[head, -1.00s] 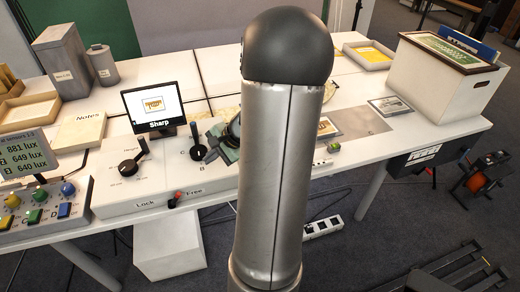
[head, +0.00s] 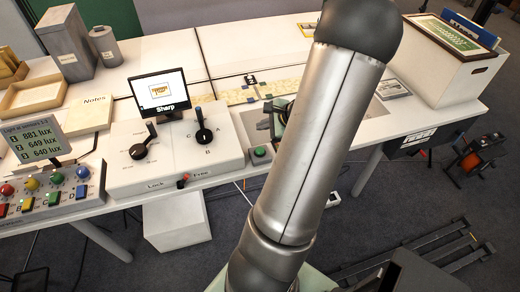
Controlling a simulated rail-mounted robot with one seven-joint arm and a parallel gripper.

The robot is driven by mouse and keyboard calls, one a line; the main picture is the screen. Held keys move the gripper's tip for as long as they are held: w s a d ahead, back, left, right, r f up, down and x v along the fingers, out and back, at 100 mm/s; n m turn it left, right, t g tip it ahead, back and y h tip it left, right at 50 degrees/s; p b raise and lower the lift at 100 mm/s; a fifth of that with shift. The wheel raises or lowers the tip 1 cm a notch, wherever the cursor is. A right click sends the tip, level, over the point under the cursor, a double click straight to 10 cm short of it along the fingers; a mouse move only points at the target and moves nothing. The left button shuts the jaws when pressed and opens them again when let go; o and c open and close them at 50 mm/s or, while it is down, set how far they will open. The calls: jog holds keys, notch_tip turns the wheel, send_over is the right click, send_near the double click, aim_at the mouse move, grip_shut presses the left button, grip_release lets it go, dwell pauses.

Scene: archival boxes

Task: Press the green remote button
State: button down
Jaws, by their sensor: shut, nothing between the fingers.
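The green remote button (head: 259,151) sits on a small dark box near the front edge of the white table, just right of the control panel with two black knobs. It is in plain view, left of my arm. My gripper (head: 277,116) shows only in part beyond my arm, a little behind and to the right of the button. It looks apart from the button. My large grey arm link hides most of it, and its fingertips are not clear. It is shut, with nothing seen held in it.
The knob panel (head: 170,167) and a small screen (head: 158,95) stand left of the button. A lux display (head: 40,140) and coloured buttons are at far left. A white box (head: 445,66) stands at the right. A yellowish strip (head: 237,94) lies behind.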

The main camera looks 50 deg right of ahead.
jog(key=b, duration=0.6)
send_over(263, 151)
notch_tip(263, 151, down, 8)
jog(key=shift+r, duration=0.25)
jog(key=shift+f+b, duration=0.45)
jog(key=shift+f, duration=0.15)
jog(key=shift+f, duration=0.15)
dwell(0.9)
jog(key=shift+f+b, duration=0.3)
jog(key=shift+b, duration=0.3)
jog(key=shift+f+b, duration=0.5)
jog(key=shift+b, duration=0.1)
dwell(0.5)
jog(key=shift+r, duration=0.1)
jog(key=shift+r+p, duration=0.55)
jog(key=shift+r, duration=0.35)
